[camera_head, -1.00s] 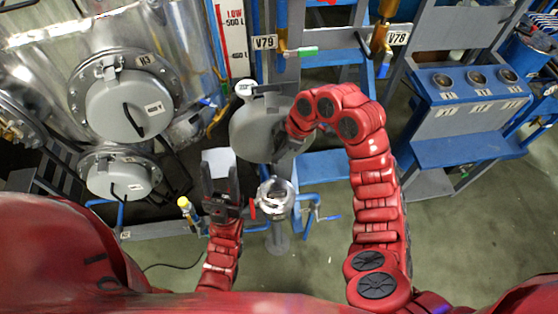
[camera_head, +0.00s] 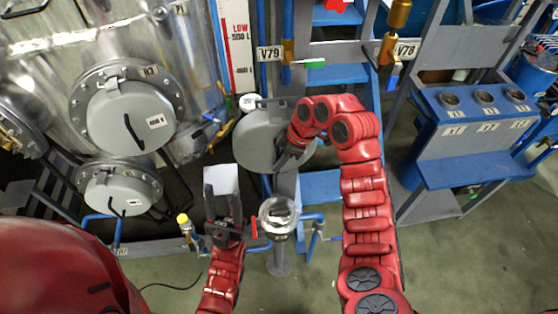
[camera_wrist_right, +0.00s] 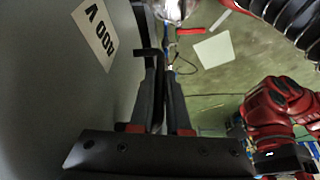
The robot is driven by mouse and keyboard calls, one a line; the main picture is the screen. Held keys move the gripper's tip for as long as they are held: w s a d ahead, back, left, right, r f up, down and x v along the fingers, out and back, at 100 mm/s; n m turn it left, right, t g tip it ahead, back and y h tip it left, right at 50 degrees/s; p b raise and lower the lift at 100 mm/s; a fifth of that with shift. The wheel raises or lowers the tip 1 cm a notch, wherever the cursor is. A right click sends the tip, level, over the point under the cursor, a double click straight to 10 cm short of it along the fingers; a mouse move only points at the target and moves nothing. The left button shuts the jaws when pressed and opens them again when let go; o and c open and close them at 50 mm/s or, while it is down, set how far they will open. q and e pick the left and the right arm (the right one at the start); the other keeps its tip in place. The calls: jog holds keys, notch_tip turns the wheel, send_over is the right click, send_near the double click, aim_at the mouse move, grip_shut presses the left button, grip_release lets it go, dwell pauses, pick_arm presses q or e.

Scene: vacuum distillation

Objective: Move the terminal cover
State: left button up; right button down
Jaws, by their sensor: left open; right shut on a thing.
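The terminal cover (camera_head: 255,140) is a grey round lid in the middle of the head view. In the right wrist view it fills the left side as a grey surface (camera_wrist_right: 60,110) with a "400 V" label. My right gripper (camera_head: 289,158) is at the cover's right side, partly hidden by its own arm. In the right wrist view its dark fingers (camera_wrist_right: 160,72) are close together at the cover's edge, by a dark handle-like part.
A metal post with a round glassy top (camera_head: 278,215) stands right of my left gripper. Tank lids (camera_head: 128,110) are at the left, and a blue bench (camera_head: 470,172) is at the right. Valve piping (camera_head: 335,52) runs behind the cover. Green floor is open at lower right.

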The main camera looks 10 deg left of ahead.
jog(key=c, duration=0.8)
grip_release()
jog(key=s+p+v, duration=0.1)
jog(key=p+v, duration=1.1)
jog(key=v, duration=0.5)
jog(key=shift+w+r+p, duration=0.3)
jog(key=shift+w+p, duration=0.05)
jog(key=shift+w, duration=0.15)
jog(key=shift+s+f, duration=0.1)
